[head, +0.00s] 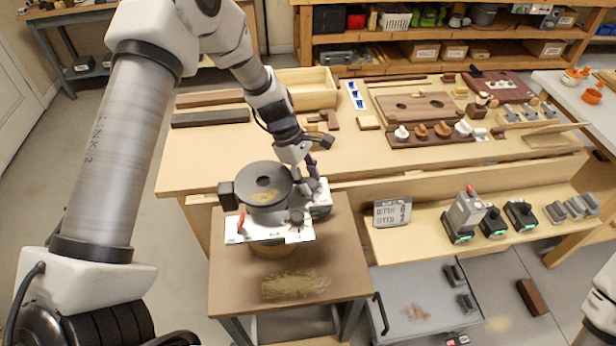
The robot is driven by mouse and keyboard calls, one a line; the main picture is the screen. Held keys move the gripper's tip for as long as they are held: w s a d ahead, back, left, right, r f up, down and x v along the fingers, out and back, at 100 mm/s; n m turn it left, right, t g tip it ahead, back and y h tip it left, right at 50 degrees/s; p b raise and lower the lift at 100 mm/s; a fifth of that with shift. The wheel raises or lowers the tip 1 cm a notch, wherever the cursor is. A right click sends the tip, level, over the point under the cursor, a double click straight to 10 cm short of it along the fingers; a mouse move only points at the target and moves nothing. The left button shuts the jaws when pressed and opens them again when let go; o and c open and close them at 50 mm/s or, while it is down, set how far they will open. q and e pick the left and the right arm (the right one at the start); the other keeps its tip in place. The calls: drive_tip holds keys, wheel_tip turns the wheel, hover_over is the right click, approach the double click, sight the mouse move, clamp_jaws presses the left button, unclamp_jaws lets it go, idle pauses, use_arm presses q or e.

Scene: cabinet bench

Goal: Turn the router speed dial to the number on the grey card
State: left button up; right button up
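The router (264,187) has a round dark top and a pale base plate with a red part at its left. It is on a small brown table at the front. My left gripper (311,190) reaches down to the router's right side, close to or touching it. Its fingers blend with the router's dark parts, so their opening is unclear. The speed dial cannot be made out. The grey card (392,212) stands on the lower shelf right of the router, with lines for depth and speed. Its digits are too small to read surely. My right gripper is out of view.
The small table (235,289) has sawdust on its front part. The long bench (345,155) behind holds an open wooden box (308,87), boards and several small tools. Chargers and batteries (492,222) stand on the lower shelf right of the card. A grey cabinet (415,305) is below.

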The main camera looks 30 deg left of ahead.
use_arm(q)
drive_tip(key=shift+s+d+r, duration=0.15)
drive_tip(key=shift+d+r, duration=0.05)
drive_tip(key=shift+d, duration=0.15)
drive_tip(key=c, duration=0.5)
clamp_jaws()
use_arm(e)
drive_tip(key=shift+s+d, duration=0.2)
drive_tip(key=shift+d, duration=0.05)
use_arm(q)
drive_tip(key=shift+m, duration=0.3)
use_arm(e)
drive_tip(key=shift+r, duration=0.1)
use_arm(q)
drive_tip(key=m+g, duration=0.1)
drive_tip(key=m, duration=0.2)
drive_tip(key=shift+p, duration=0.4)
drive_tip(key=m+g, duration=0.1)
drive_tip(key=m, duration=0.2)
drive_tip(key=m+g+y, duration=0.1)
drive_tip(key=m, duration=0.2)
drive_tip(key=shift+f+y, duration=0.1)
drive_tip(key=shift+y, duration=0.2)
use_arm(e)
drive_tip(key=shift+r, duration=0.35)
